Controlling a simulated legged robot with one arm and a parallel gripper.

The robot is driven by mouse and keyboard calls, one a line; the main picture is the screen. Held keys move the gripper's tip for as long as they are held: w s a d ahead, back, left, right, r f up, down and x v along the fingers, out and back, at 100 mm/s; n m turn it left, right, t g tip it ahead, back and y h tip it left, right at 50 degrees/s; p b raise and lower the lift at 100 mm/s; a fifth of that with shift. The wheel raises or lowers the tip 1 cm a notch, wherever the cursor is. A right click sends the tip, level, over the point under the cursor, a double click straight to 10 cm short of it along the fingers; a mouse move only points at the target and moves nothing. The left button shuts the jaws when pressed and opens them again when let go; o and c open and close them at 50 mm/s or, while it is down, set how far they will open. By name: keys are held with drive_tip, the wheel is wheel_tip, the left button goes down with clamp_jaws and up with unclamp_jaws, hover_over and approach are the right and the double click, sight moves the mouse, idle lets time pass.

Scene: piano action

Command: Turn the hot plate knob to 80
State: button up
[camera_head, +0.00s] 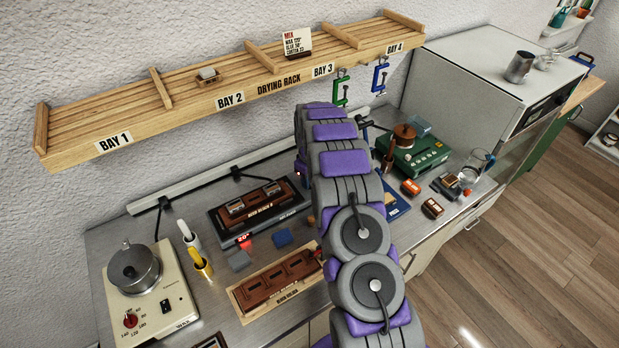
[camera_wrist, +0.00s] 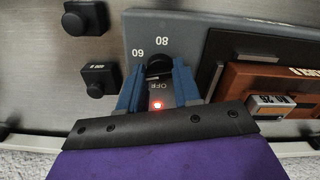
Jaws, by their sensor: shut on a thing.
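In the wrist view my gripper (camera_wrist: 158,72) has its blue fingers closed around a black knob (camera_wrist: 158,64) on a grey panel (camera_wrist: 145,27). The labels 60 and 80 show beyond the knob, and OFF appears on the near side between the fingers. A red light glows below OFF. The fingers cover the knob's sides, and I cannot read where its pointer stands. In the head view my arm hides the gripper and knob. There, a cream hot plate (camera_head: 118,290) with a metal pot (camera_head: 134,268) and a red numbered dial (camera_head: 130,321) stands at left, apart from my arm.
A grey unit with brown blocks (camera_head: 260,210) sits left of my arm. A brown block holder (camera_head: 277,284) lies in front. A wooden drying rack (camera_head: 180,95) hangs above. A green device (camera_head: 418,155) stands right. Black square pieces (camera_wrist: 85,17) lie beside the panel.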

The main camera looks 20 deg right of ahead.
drive_tip(key=m, duration=0.2)
drive_tip(key=m+p, duration=0.1)
drive_tip(key=m, duration=0.2)
drive_tip(key=shift+w+r+m, duration=0.2)
drive_tip(key=shift+m, duration=0.1)
drive_tip(key=m+p, duration=0.1)
drive_tip(key=m, duration=0.4)
drive_tip(key=shift+p, duration=0.35)
drive_tip(key=m+p, duration=0.2)
drive_tip(key=m, duration=0.3)
drive_tip(key=shift+r+m, duration=0.1)
drive_tip(key=shift+m, duration=0.3)
drive_tip(key=shift+m+p, duration=1)
drive_tip(key=shift+m, duration=1.2)
drive_tip(key=o, duration=1)
drive_tip(key=shift+f, duration=0.2)
drive_tip(key=shift+c, duration=0.2)
drive_tip(key=shift+o, duration=0.5)
